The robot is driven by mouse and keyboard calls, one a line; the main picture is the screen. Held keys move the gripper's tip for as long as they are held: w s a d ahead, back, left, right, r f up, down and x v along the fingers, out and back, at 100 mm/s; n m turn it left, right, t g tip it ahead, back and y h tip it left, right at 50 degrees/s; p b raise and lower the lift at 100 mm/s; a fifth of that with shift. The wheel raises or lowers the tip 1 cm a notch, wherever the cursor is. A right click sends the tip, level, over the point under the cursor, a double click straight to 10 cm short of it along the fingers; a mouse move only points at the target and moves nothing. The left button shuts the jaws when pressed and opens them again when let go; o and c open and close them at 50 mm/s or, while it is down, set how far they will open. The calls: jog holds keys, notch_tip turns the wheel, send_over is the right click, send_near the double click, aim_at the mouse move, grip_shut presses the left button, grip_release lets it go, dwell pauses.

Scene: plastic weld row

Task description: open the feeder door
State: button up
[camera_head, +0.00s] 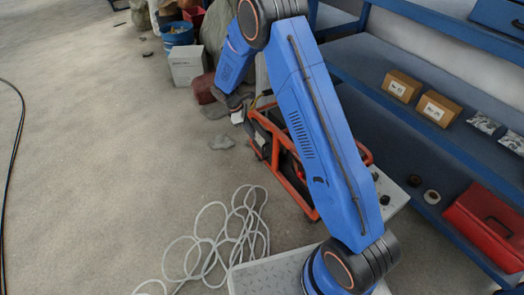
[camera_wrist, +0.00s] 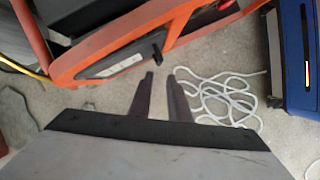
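An orange-framed machine (camera_head: 297,188) with dark and grey panels stands on the floor behind my arm, which covers much of it. In the wrist view its orange frame (camera_wrist: 75,65) crosses the upper left. A grey panel with a pale label (camera_wrist: 112,65) sits inside the frame, and a small dark knob or handle (camera_wrist: 157,50) sticks out near its right end. I cannot tell for sure which panel is the feeder door. My gripper (camera_wrist: 160,75) points towards the knob with its two dark fingers apart and nothing between them. The fingertips appear just short of the knob.
A loose white hose (camera_head: 215,240) lies coiled on the floor left of my base. Blue shelving (camera_head: 400,120) with cartons (camera_head: 401,87) and a red toolbox (camera_head: 487,225) stands on the right. A white box (camera_head: 187,66) and buckets stand behind. The floor at left is mostly clear.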

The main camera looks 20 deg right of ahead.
send_over(263, 158)
jog(key=f, duration=1.3)
jog(key=shift+w+f, duration=0.1)
jog(key=shift+w, duration=0.2)
grip_shut()
